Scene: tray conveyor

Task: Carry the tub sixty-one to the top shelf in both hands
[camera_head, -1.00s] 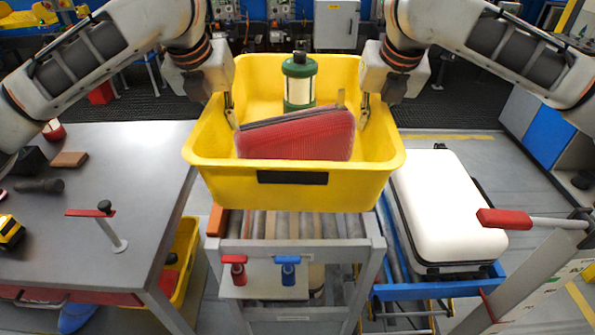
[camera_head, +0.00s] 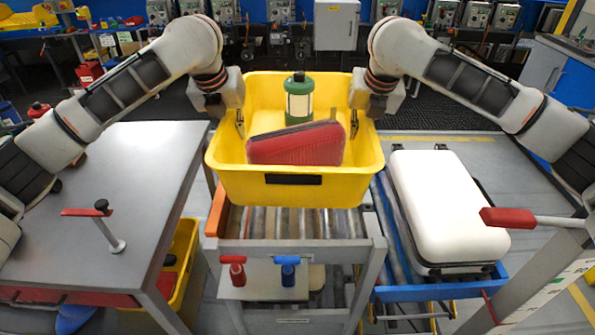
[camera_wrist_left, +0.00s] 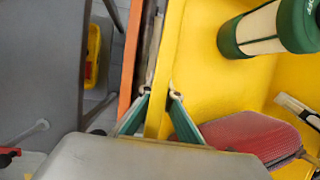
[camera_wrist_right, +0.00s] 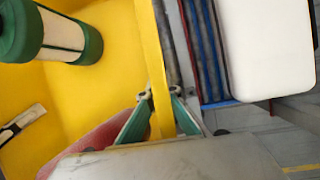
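The yellow tub (camera_head: 300,188) is in the middle of the head view, level, above the roller conveyor. A dark plate is on its front, with no readable number. In it are a red ribbed case (camera_head: 296,146) and a green and white canister (camera_head: 299,104). My left gripper (camera_head: 240,128) has its fingers on both sides of the tub's left wall, closed on it (camera_wrist_left: 161,98). My right gripper (camera_head: 354,126) holds the right wall the same way (camera_wrist_right: 160,95). Whether the tub's base touches the rollers cannot be told. I cannot make out a top shelf.
The roller conveyor (camera_head: 290,222) has a metal frame with red and blue handles. A white case (camera_head: 447,205) lies in a blue tray at the right. A red lever (camera_head: 507,217) juts in beside it. A grey table (camera_head: 140,185) with a small post stands at the left.

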